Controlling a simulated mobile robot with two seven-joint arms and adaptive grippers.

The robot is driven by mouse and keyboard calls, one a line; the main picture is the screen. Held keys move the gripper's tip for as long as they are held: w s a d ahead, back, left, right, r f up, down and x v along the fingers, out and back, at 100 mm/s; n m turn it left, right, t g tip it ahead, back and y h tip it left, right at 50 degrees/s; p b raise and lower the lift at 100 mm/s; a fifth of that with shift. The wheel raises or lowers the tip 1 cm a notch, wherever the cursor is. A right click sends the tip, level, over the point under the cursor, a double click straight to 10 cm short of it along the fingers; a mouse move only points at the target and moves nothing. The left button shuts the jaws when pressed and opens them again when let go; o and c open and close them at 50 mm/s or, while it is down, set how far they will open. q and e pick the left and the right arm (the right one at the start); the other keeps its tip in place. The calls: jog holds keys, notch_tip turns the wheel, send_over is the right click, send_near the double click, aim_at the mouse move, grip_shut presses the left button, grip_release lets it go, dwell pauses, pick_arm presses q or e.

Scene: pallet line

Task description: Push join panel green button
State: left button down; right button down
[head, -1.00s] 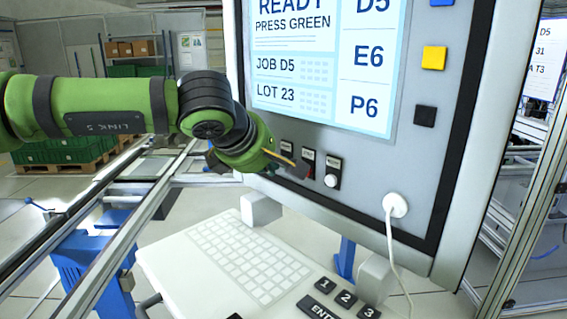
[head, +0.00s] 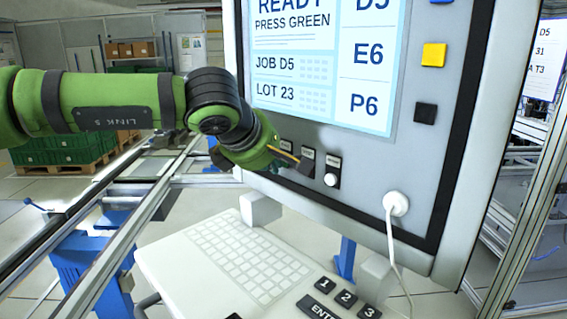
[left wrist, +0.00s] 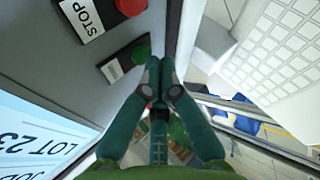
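The join panel (head: 408,165) stands upright at centre right in the head view, its screen (head: 320,70) reading "READY PRESS GREEN". The green button (left wrist: 141,52) shows in the left wrist view beside a white label on a dark plate. In the head view it is hidden by my gripper. My left gripper (left wrist: 160,72) has its two fingertips together, empty, close to the green button. A small gap appears between tips and button, but contact is hard to judge. In the head view my left gripper (head: 292,158) is at the panel's lower button row. My right gripper is out of view.
A red button (left wrist: 131,6) labelled STOP sits beside the green one. A white button (head: 330,180) is at the row's right. A keyboard shelf (head: 235,260) lies below, and a white plug (head: 396,204) with a cable is at right.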

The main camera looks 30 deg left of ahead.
pick_arm(q)
jog(key=shift+w+d, duration=0.1)
jog(key=shift+w, duration=0.3)
dwell(0.6)
jog(key=shift+s+b, duration=0.15)
jog(key=shift+b, duration=0.15)
jog(key=shift+s+a+b, duration=0.2)
jog(key=shift+s+b, duration=0.1)
jog(key=shift+s, duration=0.35)
jog(key=s+b, duration=0.1)
jog(key=s, duration=0.1)
jog(key=s+a+b, duration=0.1)
jog(key=s, duration=0.1)
jog(key=shift+s+a, duration=0.2)
jog(key=shift+s, duration=0.15)
jog(key=shift+r, duration=0.1)
dwell(0.6)
